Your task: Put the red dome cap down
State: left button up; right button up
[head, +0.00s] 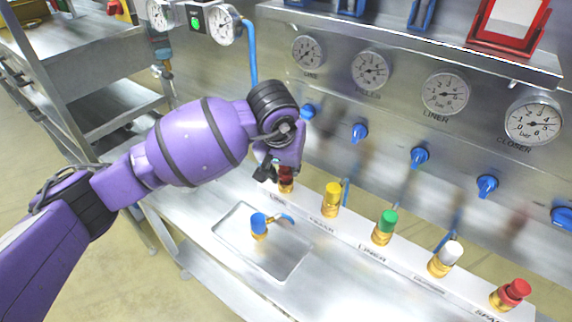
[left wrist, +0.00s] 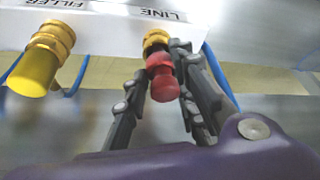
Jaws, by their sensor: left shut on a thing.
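The red dome cap (left wrist: 164,86) sits between the fingers of my left gripper (left wrist: 165,92) in the left wrist view. The cap is up against a brass fitting (left wrist: 157,40) at the place labelled LINE. In the head view my left gripper (head: 276,172) is over the leftmost place of the row, and the dark red cap (head: 287,172) shows partly behind its fingers above the brass fitting (head: 286,187). Whether the cap is fully seated on the fitting is hard to tell. My right gripper is not in view.
Yellow (head: 332,193), green (head: 388,220), white (head: 452,251) and red (head: 517,289) caps stand on brass fittings along the ledge to the right. Gauges and blue knobs line the panel behind.

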pick_arm(q)
jog(key=shift+f, duration=0.3)
jog(key=o, duration=1)
jog(key=shift+r, duration=0.1)
jog(key=shift+r, duration=0.3)
jog(key=v, duration=1.2)
jog(key=shift+r, duration=0.2)
jog(key=shift+f, duration=0.1)
